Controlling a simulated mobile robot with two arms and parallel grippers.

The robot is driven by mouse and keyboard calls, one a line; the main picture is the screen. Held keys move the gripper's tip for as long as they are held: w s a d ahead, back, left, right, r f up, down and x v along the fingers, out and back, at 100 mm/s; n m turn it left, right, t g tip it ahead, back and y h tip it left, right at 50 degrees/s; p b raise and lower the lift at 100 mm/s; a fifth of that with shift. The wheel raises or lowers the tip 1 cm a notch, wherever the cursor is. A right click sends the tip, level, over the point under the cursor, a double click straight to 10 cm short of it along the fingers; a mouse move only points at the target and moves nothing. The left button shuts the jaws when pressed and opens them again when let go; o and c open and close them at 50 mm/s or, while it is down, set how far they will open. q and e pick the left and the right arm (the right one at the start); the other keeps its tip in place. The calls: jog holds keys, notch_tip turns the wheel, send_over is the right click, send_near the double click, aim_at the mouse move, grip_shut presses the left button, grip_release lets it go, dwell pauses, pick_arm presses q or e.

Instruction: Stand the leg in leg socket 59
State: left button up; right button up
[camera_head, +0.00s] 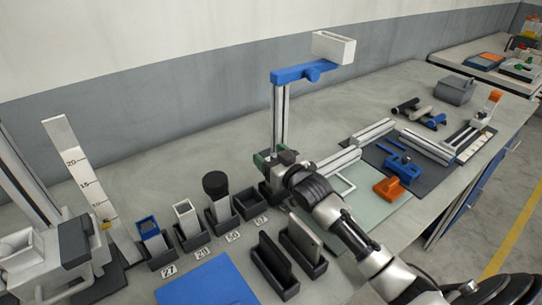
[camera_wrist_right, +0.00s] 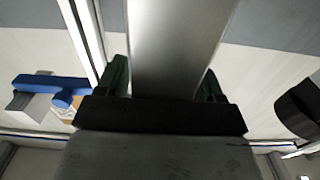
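My right gripper (camera_head: 272,158) is above the table, behind the row of small dark sockets. In the right wrist view a silver metal leg (camera_wrist_right: 178,45) stands between its green fingertips (camera_wrist_right: 163,82), which appear shut on it. In the head view my gripper and wrist largely hide the leg. The labels read about 27, 28, 50 or 59, and 57; the last two (camera_head: 233,237) are too small to be sure. My left gripper is not in view.
A post (camera_head: 281,115) with a blue arm (camera_head: 300,73) and white box (camera_head: 333,48) rises behind my gripper. Two dark holders (camera_head: 275,268) stand in front.

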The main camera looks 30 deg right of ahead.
jog(key=shift+r, duration=0.1)
jog(key=s+d+b, duration=0.1)
jog(key=s, duration=1.1)
jog(key=shift+d, duration=0.35)
